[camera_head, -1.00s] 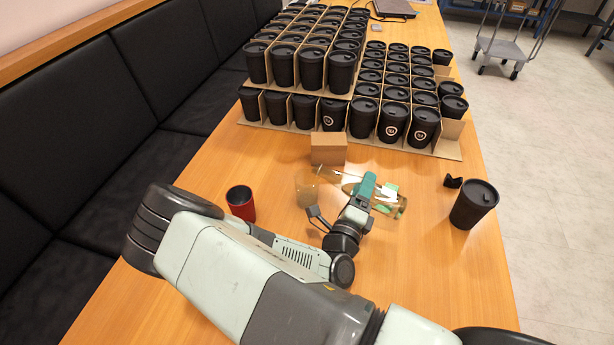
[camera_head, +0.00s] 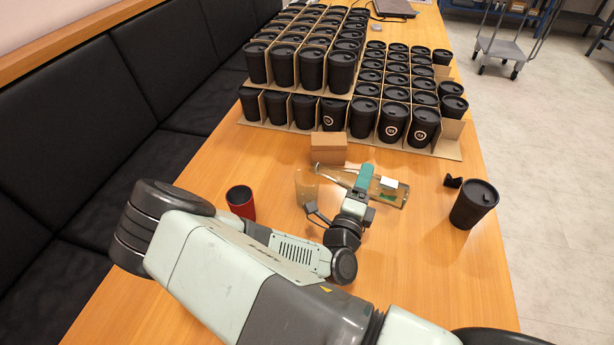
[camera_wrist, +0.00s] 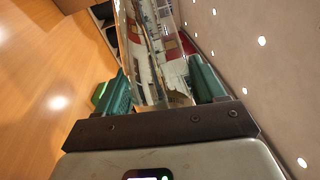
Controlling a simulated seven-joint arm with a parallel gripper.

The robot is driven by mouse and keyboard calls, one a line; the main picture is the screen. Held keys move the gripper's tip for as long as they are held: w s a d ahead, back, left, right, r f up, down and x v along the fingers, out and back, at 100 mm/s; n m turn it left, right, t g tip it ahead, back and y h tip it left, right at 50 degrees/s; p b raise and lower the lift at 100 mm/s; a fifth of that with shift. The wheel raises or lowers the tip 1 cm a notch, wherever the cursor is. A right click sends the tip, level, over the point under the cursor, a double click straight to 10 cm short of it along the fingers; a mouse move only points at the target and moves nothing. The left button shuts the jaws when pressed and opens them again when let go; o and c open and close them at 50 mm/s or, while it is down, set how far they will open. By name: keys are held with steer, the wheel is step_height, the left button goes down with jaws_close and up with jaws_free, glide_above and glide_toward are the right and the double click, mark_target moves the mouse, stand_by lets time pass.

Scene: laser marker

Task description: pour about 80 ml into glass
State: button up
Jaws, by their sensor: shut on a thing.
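My gripper (camera_head: 363,180) is shut on a clear bottle (camera_head: 400,196) with a white and green label. The bottle lies roughly sideways, its narrow neck pointing left and its wide base to the right. The neck end is close to the rim of a clear glass (camera_head: 306,188), which stands upright on the table. I cannot tell whether liquid is leaving the mouth or how much is in the glass. In the wrist view the clear bottle (camera_wrist: 155,50) sits between the green fingers of my gripper (camera_wrist: 160,88).
A red and black cup (camera_head: 241,203) stands left of the glass. A cardboard box (camera_head: 328,150) is just behind it. A large black lidded cup (camera_head: 473,206) and a small black item (camera_head: 453,182) stand to the right. Several black cups in cardboard dividers (camera_head: 440,148) fill the back.

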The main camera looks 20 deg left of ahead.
steer(key=shift+r, duration=0.25)
steer(key=shift+d, duration=0.25)
steer(key=shift+d+r+n, duration=0.1)
steer(key=shift+d+n, duration=0.05)
steer(key=shift+n, duration=0.15)
steer(key=shift+s+d, duration=0.1)
steer(key=shift+r+n, duration=0.3)
steer(key=shift+r, duration=0.05)
stand_by(1.8)
steer(key=f+m, duration=0.4)
steer(key=shift+d+f+m+h, duration=0.3)
steer(key=shift+d, duration=0.1)
steer(key=shift+a+f+m, duration=0.35)
steer(key=shift+f+m, duration=0.3)
steer(key=shift+m, duration=0.35)
stand_by(0.6)
